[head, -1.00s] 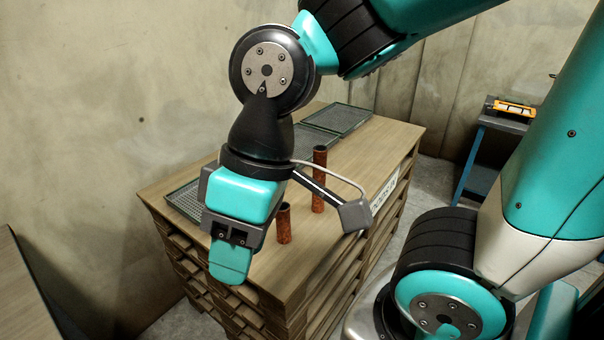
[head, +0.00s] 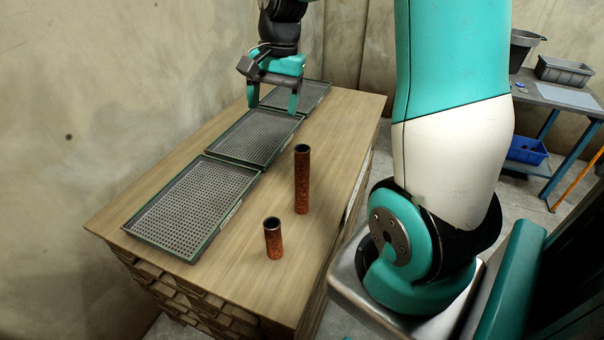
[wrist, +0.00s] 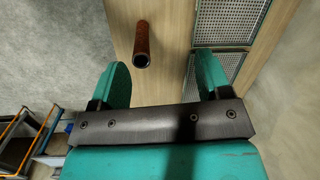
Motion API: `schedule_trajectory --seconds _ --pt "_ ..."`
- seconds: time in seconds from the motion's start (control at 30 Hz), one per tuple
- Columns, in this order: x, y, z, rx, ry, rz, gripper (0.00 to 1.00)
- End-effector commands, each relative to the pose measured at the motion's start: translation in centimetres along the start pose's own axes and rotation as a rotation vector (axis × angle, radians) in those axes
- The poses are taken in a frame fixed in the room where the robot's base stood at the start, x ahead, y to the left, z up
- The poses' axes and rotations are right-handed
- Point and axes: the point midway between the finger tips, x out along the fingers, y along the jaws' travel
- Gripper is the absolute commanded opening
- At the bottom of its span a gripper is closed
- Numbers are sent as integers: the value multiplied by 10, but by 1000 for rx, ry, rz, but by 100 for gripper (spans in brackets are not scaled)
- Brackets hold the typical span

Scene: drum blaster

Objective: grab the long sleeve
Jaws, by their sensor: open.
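The long sleeve (head: 302,182) is a tall, rusty red-brown tube standing upright on the wooden bench top, right of the trays. A shorter sleeve (head: 273,240) of the same colour stands upright nearer the front. My gripper (head: 272,99) is open and empty, fingers down, over the area of the middle and far trays, behind and left of the long sleeve. In the wrist view, one sleeve (wrist: 142,47) shows its dark open end beyond the open gripper (wrist: 163,74), apart from the fingers. It looks like the long one, but I cannot be sure.
Three mesh trays, the near tray (head: 190,205), the middle tray (head: 255,137) and the far tray (head: 298,95), line the left of the bench (head: 335,170). The bench top around the sleeves is clear. A side table (head: 560,97) with a grey bin (head: 564,70) stands at right.

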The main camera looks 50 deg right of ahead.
Motion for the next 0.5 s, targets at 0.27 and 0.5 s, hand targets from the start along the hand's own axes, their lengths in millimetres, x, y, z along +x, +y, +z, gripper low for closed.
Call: schedule_trajectory --seconds 0.27,0.5 --pt "1 55 -89 521 10 39 71" --pt "50 58 -90 533 8 43 71"
